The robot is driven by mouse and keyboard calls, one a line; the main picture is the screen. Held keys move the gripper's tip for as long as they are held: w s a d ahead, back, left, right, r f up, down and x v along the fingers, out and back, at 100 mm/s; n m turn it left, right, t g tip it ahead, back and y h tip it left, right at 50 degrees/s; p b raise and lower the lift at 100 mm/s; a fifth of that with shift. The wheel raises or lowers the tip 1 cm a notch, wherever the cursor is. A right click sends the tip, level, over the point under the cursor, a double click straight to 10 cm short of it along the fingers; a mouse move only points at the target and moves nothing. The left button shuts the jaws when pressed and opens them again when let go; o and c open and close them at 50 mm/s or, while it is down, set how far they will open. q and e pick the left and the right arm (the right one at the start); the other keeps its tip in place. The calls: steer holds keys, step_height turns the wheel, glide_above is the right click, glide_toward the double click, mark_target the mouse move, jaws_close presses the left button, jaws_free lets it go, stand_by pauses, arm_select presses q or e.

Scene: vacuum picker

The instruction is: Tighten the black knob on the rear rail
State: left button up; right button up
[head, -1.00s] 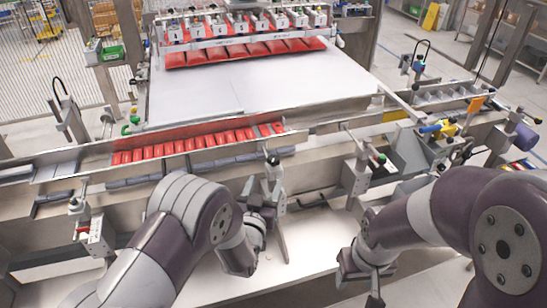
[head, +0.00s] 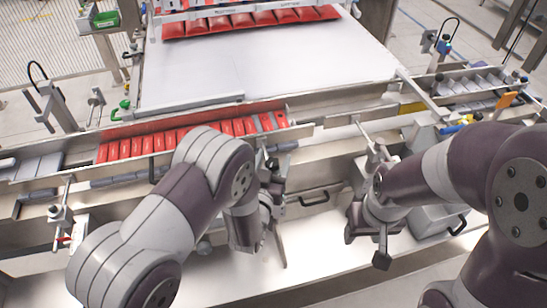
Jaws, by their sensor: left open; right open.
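The rear rail (head: 190,119) runs behind a row of red packs (head: 150,146). Small dark knob-like parts sit along the rail assembly, one at the right (head: 478,116); I cannot tell which is the black knob of the task. My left gripper (head: 264,236) hangs in front of the near rail, pointing down, apart from the rear rail. Its fingers are partly hidden by its own wrist. My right gripper (head: 368,240) is open and empty, right of the left one, also in front of the near rail and away from the rear rail.
A clamp post (head: 62,215) stands at the near left, and another (head: 372,150) rises behind my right gripper. A flat white plate (head: 265,65) lies behind the rear rail, with red packs (head: 250,20) at its back. A pale shelf (head: 310,240) lies below my grippers.

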arm_select(q)
steer(key=c, duration=1)
steer(key=shift+o, duration=0.3)
steer(key=shift+a+m+h, duration=0.1)
steer(key=shift+m+h, duration=0.2)
steer(key=shift+h, duration=0.2)
steer(key=m+g+h+b, duration=0.2)
steer(key=h, duration=0.2)
steer(key=shift+f+m, duration=0.1)
steer(key=shift+m, duration=0.3)
steer(key=m+g+h+b, duration=0.2)
steer(key=m+g+h, duration=0.1)
steer(key=g+h, duration=0.1)
steer(key=shift+m, duration=0.4)
steer(key=m+g+h+b, duration=0.1)
steer(key=m+g+h, duration=0.1)
steer(key=g, duration=0.1)
steer(key=m+g+h+b, duration=0.1)
steer(key=m+g+h, duration=0.1)
steer(key=m+g, duration=0.1)
steer(key=shift+g, duration=0.8)
steer(key=shift+m+g+b, duration=0.5)
steer(key=shift+m+g, duration=0.75)
steer(key=shift+g, duration=0.55)
steer(key=shift+m+g+b, duration=0.45)
steer(key=shift+m+g, duration=0.8)
steer(key=shift+g, duration=0.85)
